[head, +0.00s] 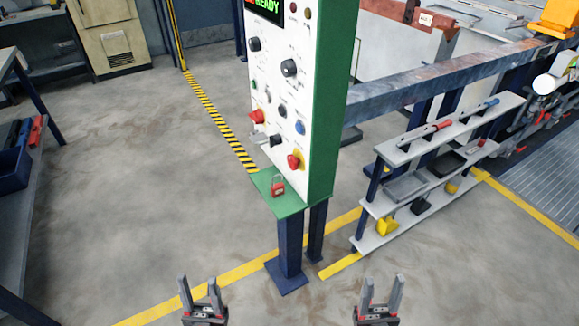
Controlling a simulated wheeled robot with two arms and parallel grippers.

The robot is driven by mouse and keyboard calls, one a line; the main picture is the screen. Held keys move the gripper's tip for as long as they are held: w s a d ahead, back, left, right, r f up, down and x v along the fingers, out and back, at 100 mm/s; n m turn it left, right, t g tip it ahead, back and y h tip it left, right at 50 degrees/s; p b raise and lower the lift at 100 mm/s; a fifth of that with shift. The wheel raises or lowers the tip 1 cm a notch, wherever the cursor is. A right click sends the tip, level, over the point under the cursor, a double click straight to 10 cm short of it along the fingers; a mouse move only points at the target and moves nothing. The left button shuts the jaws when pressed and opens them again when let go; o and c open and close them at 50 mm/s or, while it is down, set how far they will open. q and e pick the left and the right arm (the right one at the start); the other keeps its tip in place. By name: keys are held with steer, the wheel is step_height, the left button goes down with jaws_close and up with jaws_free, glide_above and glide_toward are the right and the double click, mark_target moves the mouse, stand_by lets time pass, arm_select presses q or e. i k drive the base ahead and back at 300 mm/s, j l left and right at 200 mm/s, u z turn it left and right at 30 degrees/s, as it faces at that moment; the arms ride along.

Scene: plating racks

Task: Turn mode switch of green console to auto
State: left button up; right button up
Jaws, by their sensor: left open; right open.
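The green console (321,100) stands upright on dark blue legs, its white panel facing left and toward me. The panel carries several knobs and buttons: a black knob (254,44) at upper left, another black knob (290,68) at upper right, a red button (257,116) and a red knob on yellow (294,161). The labels are too small to read, so I cannot tell which is the mode switch. My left gripper (200,296) and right gripper (381,294) are open and empty at the bottom of the view, apart from the console.
A red padlock (278,186) sits on the console's green ledge (290,207). A tool shelf (410,208) stands right of the console, under a metal rail (420,88). A workbench (32,160) is at the left. The floor left of the console is clear.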

mark_target(274, 140)
steer(key=i+j+u, duration=0.1)
steer(key=j+u, duration=0.35)
steer(key=i+j+u, duration=0.1)
steer(key=j+u, duration=0.15)
steer(key=u, duration=0.15)
